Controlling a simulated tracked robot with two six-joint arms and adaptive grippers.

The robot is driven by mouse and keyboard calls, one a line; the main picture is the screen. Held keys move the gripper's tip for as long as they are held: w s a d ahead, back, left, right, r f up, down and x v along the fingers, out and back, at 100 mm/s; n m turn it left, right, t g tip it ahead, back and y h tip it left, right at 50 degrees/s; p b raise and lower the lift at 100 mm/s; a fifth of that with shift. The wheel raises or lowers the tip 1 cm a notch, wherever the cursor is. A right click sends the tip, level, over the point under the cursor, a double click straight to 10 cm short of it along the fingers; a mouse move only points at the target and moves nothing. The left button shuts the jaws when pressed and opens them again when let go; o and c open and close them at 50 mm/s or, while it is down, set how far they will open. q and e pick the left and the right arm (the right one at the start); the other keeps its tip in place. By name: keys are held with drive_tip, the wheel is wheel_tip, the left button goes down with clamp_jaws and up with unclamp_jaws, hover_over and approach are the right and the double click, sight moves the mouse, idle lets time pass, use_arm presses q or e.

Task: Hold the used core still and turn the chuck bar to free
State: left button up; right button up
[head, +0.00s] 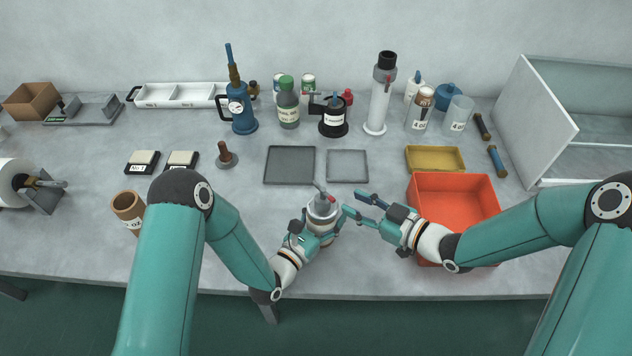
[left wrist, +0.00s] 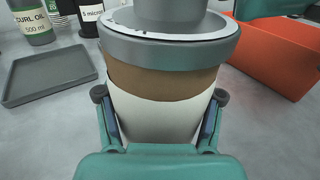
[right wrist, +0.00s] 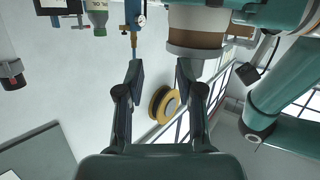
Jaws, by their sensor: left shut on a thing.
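The used core (left wrist: 155,110), a white cup-shaped body with a brown band, stands upright under a grey collar (left wrist: 170,52) in the left wrist view. In the head view, the grey chuck (head: 321,207) on top carries a short bar with a red end (head: 327,196). My left gripper (left wrist: 160,115) is shut on the core's white side, one finger on each side. My right gripper (head: 355,203) is open and empty, just right of the chuck and apart from the bar. The core also shows near the top of the right wrist view (right wrist: 195,42). The core's lower part is mostly hidden.
A red-orange bin (head: 455,192) stands close behind and right of my right gripper. A dark grey tray (head: 290,165) and a lighter tray (head: 347,166) lie behind the core. Bottles and a tall white cylinder (head: 379,103) stand farther back.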

sight(316, 184)
drive_tip(key=s+r+t+y, duration=0.1)
drive_tip(key=s+r+y, duration=0.2)
drive_tip(key=s+r, duration=0.15)
drive_tip(key=shift+m, duration=0.4)
drive_tip(key=x, duration=1.1)
drive_tip(key=shift+w+a+f, duration=0.25)
drive_tip(key=shift+w+f, duration=0.05)
drive_tip(key=shift+f, duration=0.1)
drive_tip(key=shift+c, duration=0.2)
clamp_jaws()
